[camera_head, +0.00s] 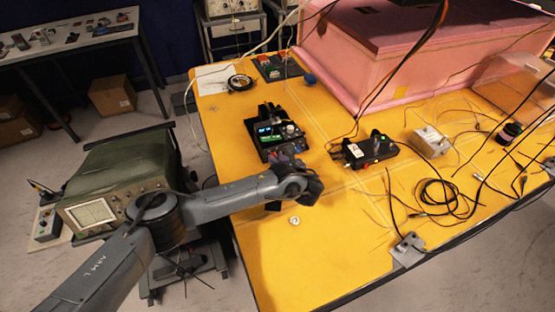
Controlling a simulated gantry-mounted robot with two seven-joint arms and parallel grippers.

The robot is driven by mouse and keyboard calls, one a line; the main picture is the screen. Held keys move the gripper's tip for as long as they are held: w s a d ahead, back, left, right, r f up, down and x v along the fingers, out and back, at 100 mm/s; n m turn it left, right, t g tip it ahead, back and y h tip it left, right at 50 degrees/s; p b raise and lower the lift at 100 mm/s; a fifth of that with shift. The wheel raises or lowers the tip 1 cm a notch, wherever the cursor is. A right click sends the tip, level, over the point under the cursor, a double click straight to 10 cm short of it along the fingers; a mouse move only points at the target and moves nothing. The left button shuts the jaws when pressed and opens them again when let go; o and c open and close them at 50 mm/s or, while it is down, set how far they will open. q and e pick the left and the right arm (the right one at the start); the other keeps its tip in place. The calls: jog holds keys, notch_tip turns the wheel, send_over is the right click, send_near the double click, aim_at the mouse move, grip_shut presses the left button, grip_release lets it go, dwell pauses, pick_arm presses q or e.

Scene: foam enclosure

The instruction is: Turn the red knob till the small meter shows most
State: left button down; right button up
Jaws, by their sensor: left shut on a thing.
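My left gripper (310,188) is at the end of the grey arm that comes in from the left, low over the yellow table's left part. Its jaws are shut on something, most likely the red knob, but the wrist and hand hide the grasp. Just behind it stands a black instrument board (268,146) with small lit displays (270,130) and a pale round part. The reading is too small to make out. A reddish and blue patch (286,153) shows at the board's front, beside the wrist. My right gripper is out of view.
A black device with a green light (371,150), a metal box (429,142) and loose cables (450,195) lie to the right. A pink foam enclosure (335,60) stands behind. A green oscilloscope (125,170) stands left.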

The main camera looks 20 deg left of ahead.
pick_arm(q)
jog(key=shift+m+y, duration=0.3)
jog(key=shift+m, duration=0.2)
jog(key=c, duration=0.9)
grip_release()
jog(key=shift+s+d+r+p, duration=0.15)
jog(key=shift+s+d+p, duration=0.15)
jog(key=shift+d, duration=0.1)
jog(key=p+v, duration=0.1)
jog(key=v, duration=0.8)
jog(key=shift+s+d+r+p, duration=0.1)
jog(key=shift+d+r+p, duration=0.2)
jog(key=shift+p, duration=0.1)
